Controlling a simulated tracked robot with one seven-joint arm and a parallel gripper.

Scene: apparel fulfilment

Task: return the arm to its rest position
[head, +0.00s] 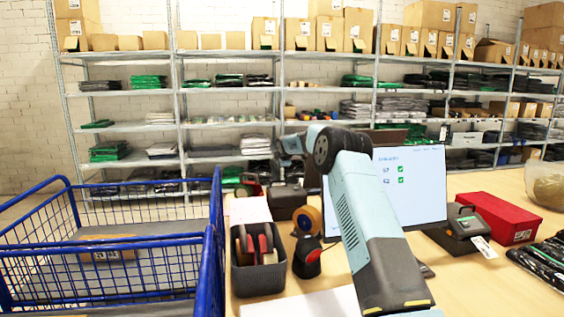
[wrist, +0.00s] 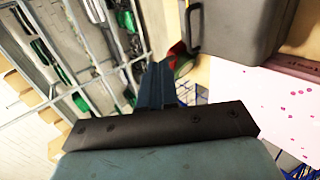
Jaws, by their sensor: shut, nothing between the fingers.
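My arm (head: 365,215) rises from the lower right of the head view over the table and bends at a dark joint near the monitor. Its far end points left and away, and my gripper cannot be made out clearly there. In the wrist view my gripper (wrist: 158,72) shows as narrow blue-grey fingers close together, shut with nothing between them. Beyond the fingers lie the shelving at the left and a dark grey container (wrist: 232,28) at the upper right.
A blue wire cart (head: 215,245) stands at the left, beside the table. The table holds a grey bin (head: 258,280) with tape rolls, a monitor (head: 420,185), a label printer (head: 462,232), a red box (head: 500,215) and dark packaged garments (head: 545,258). Stocked shelves (head: 230,54) stand behind.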

